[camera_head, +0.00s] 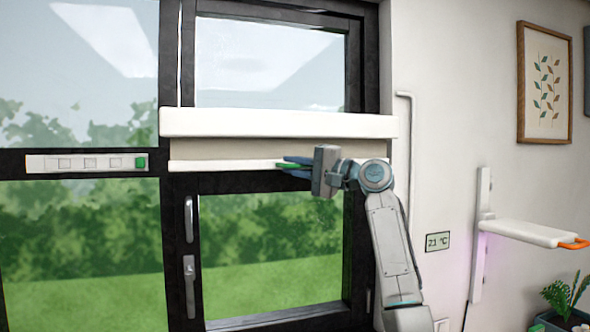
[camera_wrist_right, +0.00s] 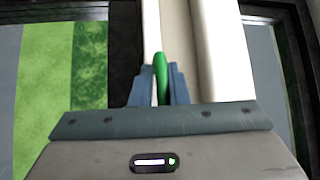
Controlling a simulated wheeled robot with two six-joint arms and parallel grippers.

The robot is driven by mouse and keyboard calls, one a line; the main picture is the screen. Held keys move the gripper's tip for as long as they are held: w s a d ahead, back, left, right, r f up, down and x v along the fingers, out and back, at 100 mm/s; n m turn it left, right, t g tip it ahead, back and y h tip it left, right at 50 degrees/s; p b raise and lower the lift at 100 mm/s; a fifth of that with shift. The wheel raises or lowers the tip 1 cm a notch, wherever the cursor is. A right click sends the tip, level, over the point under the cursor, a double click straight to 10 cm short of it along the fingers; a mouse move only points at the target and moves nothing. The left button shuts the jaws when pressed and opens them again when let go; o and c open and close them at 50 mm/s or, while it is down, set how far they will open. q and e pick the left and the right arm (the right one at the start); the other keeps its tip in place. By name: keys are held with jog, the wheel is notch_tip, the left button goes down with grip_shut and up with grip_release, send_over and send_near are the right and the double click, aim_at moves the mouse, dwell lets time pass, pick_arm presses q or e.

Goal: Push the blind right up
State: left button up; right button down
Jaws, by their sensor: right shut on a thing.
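The blind hangs across the dark-framed window, with a white cassette (camera_head: 280,123) on top. A short strip of beige fabric (camera_head: 260,151) shows below the cassette, ending in a white bottom bar (camera_head: 225,166). A green handle (camera_head: 288,166) sits at the bar; it also shows in the right wrist view (camera_wrist_right: 160,62). My right gripper (camera_head: 290,166) reaches in from the right and is shut on the green handle, its blue fingers (camera_wrist_right: 160,88) on either side of it. My left gripper is not in view.
Below the bar are the window's handles (camera_head: 189,270) and clear glass. A panel with a green button (camera_head: 140,162) is at left. At right are a thermostat (camera_head: 437,241), a lit wall shelf (camera_head: 530,234), a framed picture (camera_head: 545,85) and a plant (camera_head: 565,296).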

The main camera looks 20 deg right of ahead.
jog(key=c, duration=1.5)
grip_release()
jog(key=shift+a, duration=0.1)
jog(key=shift+s+d+f, duration=0.1)
jog(key=shift+s+d, duration=0.1)
jog(key=b+v, duration=0.6)
jog(key=v, duration=0.4)
jog(key=shift+s+d, duration=0.1)
